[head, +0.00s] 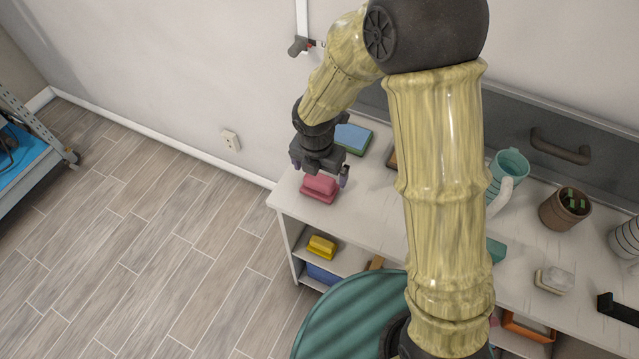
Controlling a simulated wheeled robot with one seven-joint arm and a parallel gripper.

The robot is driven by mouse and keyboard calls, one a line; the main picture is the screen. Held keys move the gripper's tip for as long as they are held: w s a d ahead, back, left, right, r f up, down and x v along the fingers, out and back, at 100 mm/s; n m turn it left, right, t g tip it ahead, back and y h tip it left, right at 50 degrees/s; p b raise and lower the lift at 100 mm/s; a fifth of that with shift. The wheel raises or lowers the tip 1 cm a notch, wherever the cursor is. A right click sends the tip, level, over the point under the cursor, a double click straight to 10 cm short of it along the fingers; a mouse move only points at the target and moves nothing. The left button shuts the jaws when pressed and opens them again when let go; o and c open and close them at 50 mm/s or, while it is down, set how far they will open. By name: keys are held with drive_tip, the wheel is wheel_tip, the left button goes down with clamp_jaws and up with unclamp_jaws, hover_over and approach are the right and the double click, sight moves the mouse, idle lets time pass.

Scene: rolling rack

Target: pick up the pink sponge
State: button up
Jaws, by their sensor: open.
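The pink sponge (319,187) lies on the left end of the white rack's top shelf (371,217), close to its front left corner. My gripper (318,179) is open and points down over the sponge. One finger is at the left of the sponge and the other at its right. The upper part of the sponge is partly covered by the gripper. I cannot tell whether the fingers reach down beside it or stay above it.
A blue-green block (353,138) lies just behind my gripper. A teal mug (509,168), a brown pot (564,208) and a small pale block (554,280) stand to the right. A yellow object (321,246) is on the shelf below.

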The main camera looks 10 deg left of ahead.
sight(319, 178)
drive_tip(key=f, duration=0.5)
drive_tip(key=shift+w, duration=0.4)
drive_tip(key=shift+c, duration=0.5)
drive_tip(key=c, duration=1)
